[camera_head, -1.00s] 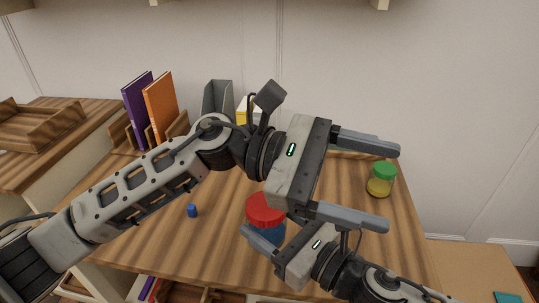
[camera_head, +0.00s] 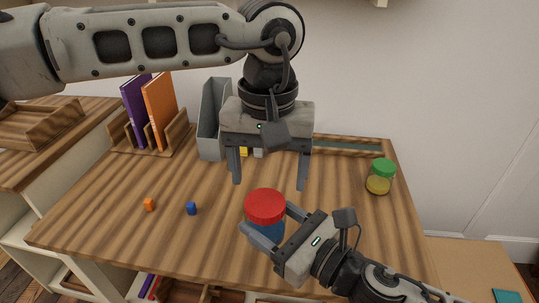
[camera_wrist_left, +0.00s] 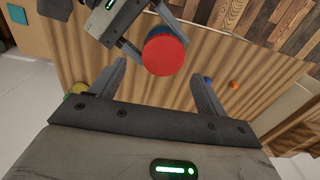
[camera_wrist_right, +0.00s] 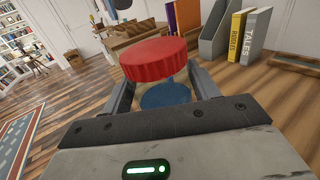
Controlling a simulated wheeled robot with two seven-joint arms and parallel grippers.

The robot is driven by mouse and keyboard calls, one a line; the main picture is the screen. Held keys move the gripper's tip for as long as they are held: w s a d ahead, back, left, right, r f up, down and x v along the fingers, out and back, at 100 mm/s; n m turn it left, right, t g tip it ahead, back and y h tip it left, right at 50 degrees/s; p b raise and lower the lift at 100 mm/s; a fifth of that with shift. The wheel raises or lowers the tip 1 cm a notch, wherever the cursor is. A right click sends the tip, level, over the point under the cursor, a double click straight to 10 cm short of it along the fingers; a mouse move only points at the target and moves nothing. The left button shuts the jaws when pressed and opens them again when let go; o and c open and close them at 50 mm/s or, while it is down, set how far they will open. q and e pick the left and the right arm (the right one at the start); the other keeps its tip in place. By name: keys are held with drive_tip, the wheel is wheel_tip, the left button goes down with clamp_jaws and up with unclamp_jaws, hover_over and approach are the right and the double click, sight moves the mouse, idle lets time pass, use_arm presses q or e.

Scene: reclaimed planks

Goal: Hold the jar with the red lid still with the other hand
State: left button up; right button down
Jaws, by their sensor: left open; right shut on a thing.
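The jar with the red lid (camera_head: 265,205) stands upright near the front middle of the desk, with blue showing below its lid. My right gripper (camera_head: 267,221) is shut on the jar's body from the front right, below the lid; the right wrist view shows the lid (camera_wrist_right: 155,60) and blue body between the fingers. My left gripper (camera_head: 269,186) is open and empty, pointing down above and behind the jar. In the left wrist view the red lid (camera_wrist_left: 164,54) lies beyond the open fingertips, apart from them.
A jar with a green lid (camera_head: 380,177) stands at the right of the desk (camera_head: 330,258). A blue block (camera_head: 191,208) and an orange block (camera_head: 149,204) lie at the left. Books in a rack (camera_head: 176,138) and a grey file holder (camera_head: 211,120) stand at the back.

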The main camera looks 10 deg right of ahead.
sight(269, 202)
use_arm(q)
drive_tip(key=shift+f, duration=2.6)
